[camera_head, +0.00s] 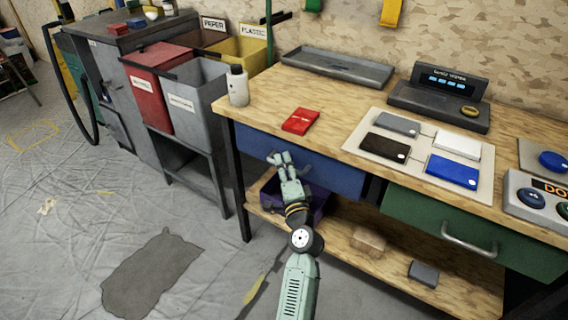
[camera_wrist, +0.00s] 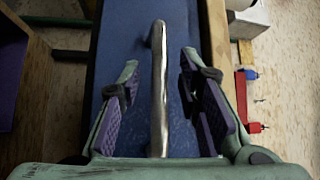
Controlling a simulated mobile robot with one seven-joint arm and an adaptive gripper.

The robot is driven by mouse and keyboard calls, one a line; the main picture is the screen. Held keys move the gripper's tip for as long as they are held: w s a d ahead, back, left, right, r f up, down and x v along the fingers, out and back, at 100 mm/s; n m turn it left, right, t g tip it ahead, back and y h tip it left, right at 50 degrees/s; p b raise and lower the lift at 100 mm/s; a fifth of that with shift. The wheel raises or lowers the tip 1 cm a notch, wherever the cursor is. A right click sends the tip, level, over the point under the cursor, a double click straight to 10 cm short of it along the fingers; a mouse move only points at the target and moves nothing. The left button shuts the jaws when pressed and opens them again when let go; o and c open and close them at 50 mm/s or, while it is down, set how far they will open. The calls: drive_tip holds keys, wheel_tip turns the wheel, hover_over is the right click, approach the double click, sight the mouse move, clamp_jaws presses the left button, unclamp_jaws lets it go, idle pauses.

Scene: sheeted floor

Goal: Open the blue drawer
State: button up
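The blue drawer (camera_head: 335,176) is under the left part of the wooden workbench and looks shut. My gripper (camera_head: 279,158) is in front of its left half. In the wrist view, the drawer's blue front (camera_wrist: 138,38) fills the middle. Its metal bar handle (camera_wrist: 158,85) lies between my two fingers. My gripper (camera_wrist: 159,80) is open, with a gap showing on each side of the handle. In the head view my gripper hides the handle. Whether the fingertips touch the drawer front, I cannot tell.
A green drawer (camera_head: 480,230) with a metal handle is to the right. A purple bin (camera_head: 312,205) stands on the lower shelf (camera_head: 345,247) under the blue drawer. A red box (camera_head: 300,121) and a white bottle (camera_head: 237,86) stand on the bench. Grey floor lies open at left.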

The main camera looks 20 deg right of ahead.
drive_tip(key=shift+w, duration=0.1)
drive_tip(key=shift+c, duration=0.3)
clamp_jaws()
idle(0.6)
